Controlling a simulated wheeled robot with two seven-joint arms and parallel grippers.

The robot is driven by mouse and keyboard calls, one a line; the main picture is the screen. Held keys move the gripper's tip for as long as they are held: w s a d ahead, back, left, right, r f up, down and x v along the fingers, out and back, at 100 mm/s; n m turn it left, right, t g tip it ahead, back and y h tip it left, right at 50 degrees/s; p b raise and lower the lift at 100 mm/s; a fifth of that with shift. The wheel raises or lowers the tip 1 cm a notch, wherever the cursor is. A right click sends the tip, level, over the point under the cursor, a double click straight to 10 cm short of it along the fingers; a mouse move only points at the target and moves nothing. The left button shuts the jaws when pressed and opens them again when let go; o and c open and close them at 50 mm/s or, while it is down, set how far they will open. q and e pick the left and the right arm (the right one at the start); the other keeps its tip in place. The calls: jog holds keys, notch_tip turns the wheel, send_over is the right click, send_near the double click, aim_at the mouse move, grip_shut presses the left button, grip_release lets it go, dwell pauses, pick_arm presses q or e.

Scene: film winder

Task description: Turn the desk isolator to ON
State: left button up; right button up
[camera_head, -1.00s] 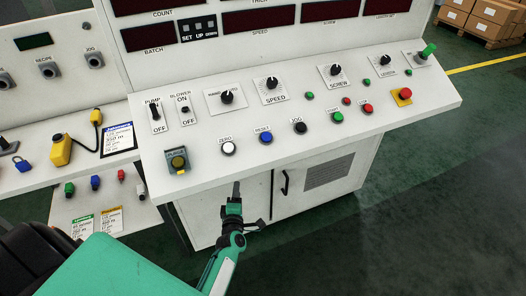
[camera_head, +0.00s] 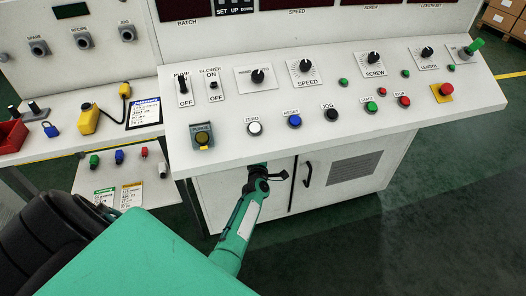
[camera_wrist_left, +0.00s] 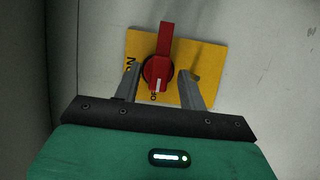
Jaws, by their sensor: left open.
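The desk isolator (camera_wrist_left: 157,68) shows in the left wrist view as a red rotary switch on a yellow plate (camera_wrist_left: 215,62). Its red handle points up in that view. A white mark on the knob points down, towards partly hidden lettering that looks like OFF; ON is at the plate's left. My left gripper (camera_wrist_left: 159,71) is open, with one finger on each side of the knob. I cannot tell whether either finger touches it. In the head view, my left arm reaches under the desk's front edge, where the gripper and isolator are hidden. My right gripper is not in view.
The sloped control desk (camera_head: 340,145) overhangs my left arm. It carries several knobs and buttons, and a red button on a yellow base (camera_head: 445,92) at the right. A cabinet handle (camera_head: 307,174) is right of my arm. Green floor lies open at the right.

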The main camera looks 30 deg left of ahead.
pick_arm(q)
jog(key=shift+w+a, duration=0.2)
jog(key=shift+w, duration=0.1)
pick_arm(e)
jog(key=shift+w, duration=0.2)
pick_arm(q)
jog(key=shift+c, duration=0.4)
grip_shut()
jog(key=shift+r, duration=0.1)
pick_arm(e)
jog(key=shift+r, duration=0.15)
